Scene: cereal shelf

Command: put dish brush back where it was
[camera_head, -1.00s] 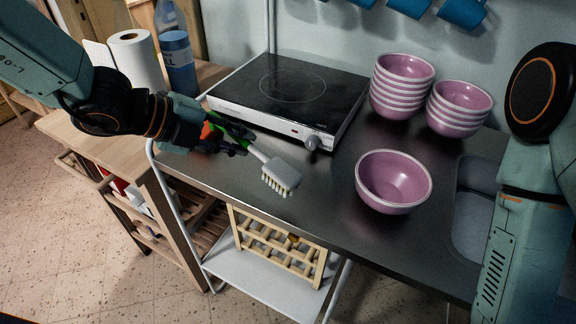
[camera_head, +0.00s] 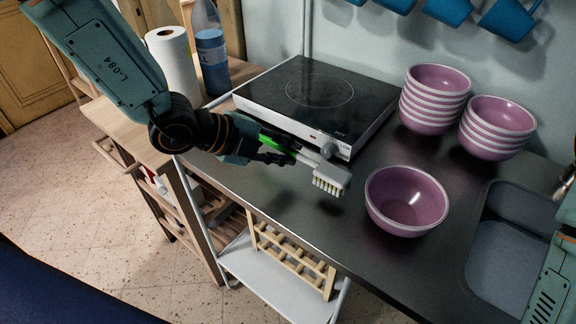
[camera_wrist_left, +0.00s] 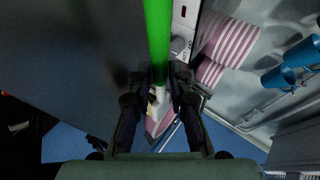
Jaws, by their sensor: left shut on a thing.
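The dish brush (camera_head: 331,179) has a white head with pale bristles facing down and a green and white handle. In the head view my left gripper (camera_head: 284,151) is shut on its handle, just in front of the hotplate. The brush head points right, towards the single pink bowl, and appears to be above the steel counter. In the left wrist view the green handle (camera_wrist_left: 158,40) runs between the fingers of my left gripper (camera_wrist_left: 159,80). My right gripper is out of view; only part of my right arm shows at the right edge.
A hotplate (camera_head: 312,98) stands behind the brush. A single pink bowl (camera_head: 406,200) is to its right, with two bowl stacks (camera_head: 435,97) behind. A sink (camera_head: 510,250) is at right. Paper towel (camera_head: 173,65) and a blue bottle (camera_head: 211,60) stand at left. Blue mugs (camera_head: 447,11) hang above.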

